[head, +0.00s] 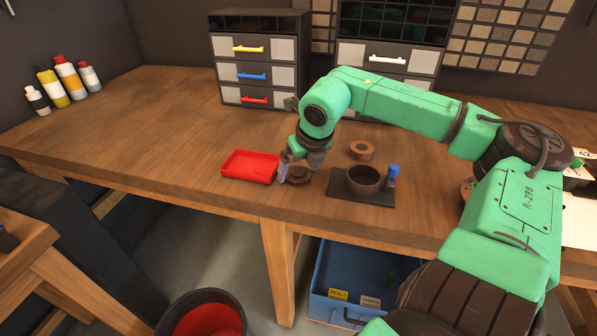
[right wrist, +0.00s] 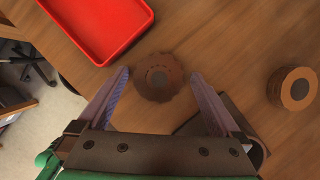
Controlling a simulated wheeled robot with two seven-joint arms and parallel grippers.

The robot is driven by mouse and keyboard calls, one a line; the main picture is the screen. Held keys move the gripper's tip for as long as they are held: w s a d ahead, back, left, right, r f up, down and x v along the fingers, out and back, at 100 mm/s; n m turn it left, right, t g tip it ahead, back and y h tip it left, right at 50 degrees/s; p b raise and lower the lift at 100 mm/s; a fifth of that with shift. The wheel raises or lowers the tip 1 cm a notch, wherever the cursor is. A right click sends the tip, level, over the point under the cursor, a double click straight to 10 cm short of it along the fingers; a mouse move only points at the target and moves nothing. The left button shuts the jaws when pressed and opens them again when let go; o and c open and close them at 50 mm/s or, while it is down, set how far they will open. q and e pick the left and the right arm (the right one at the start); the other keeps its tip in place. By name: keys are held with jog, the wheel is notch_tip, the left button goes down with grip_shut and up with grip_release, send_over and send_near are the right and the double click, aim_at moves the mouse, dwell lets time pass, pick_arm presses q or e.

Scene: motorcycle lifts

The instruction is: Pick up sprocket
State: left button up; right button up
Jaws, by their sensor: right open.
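The sprocket (head: 299,175) is a small dark brown toothed disc lying flat on the wooden workbench. My left gripper is not in view.
A red tray (head: 249,166) sits just left of the sprocket. To the right are a dark mat (head: 345,189) with a round bowl (head: 363,180), a blue-capped bottle (head: 392,176) and a brown ring-shaped part (head: 361,150). Drawer cabinets (head: 259,60) stand behind.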

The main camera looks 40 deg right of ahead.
jog(key=c, duration=1.5)
jog(key=shift+r, duration=0.1)
jog(key=shift+c, duration=0.2)
